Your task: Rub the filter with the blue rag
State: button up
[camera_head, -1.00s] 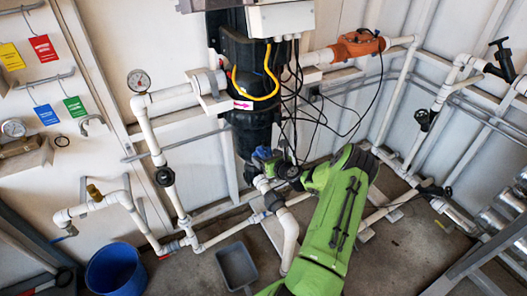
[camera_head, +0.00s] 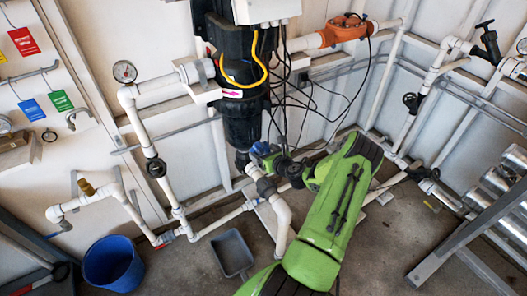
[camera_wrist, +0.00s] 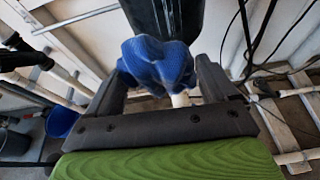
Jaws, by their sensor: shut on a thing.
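The filter (camera_head: 243,115) is a black upright housing with a pink arrow label, mounted on the white pipework in the upper middle of the head view. In the wrist view its dark lower body (camera_wrist: 165,18) shows at the top. The blue rag (camera_wrist: 158,62) is bunched between the fingers of my gripper (camera_wrist: 160,72), which is shut on it. The rag also shows small in the head view (camera_head: 262,150), just below and right of the filter's bottom. It overlaps the filter's lower end in the wrist view; I cannot tell whether they touch.
Black cables (camera_head: 300,110) hang right of the filter. A white pipe elbow (camera_head: 281,208) stands below it. A blue bucket (camera_head: 113,263) and a grey dustpan (camera_head: 233,253) are on the floor at left. A metal frame (camera_head: 470,235) stands at right.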

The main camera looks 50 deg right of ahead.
jog(key=w+d, duration=0.2)
jog(key=w, duration=0.4)
jog(key=shift+w+r, duration=0.15)
dwell(0.3)
jog(key=shift+w+d, duration=0.25)
jog(key=shift+w, duration=0.75)
dwell(0.5)
jog(key=shift+s+d+b, duration=0.25)
jog(key=shift+d+b, duration=0.1)
jog(key=shift+d, duration=0.4)
jog(key=shift+s+d+b, duration=0.25)
jog(key=shift+d+b, duration=0.05)
jog(key=shift+d, duration=0.4)
jog(key=shift+s+d, duration=0.2)
jog(key=shift+d, duration=0.25)
jog(key=shift+w, duration=0.1)
jog(key=shift+w+a+r+p, duration=0.1)
jog(key=shift+w+a+p, duration=0.2)
jog(key=shift+a, duration=0.35)
jog(key=shift+w+a+p, duration=0.2)
jog(key=shift+a+p, duration=0.1)
jog(key=shift+a, duration=0.3)
jog(key=shift+w+a+r+p, duration=0.1)
jog(key=shift+w+a+p, duration=0.2)
jog(key=shift+a, duration=0.35)
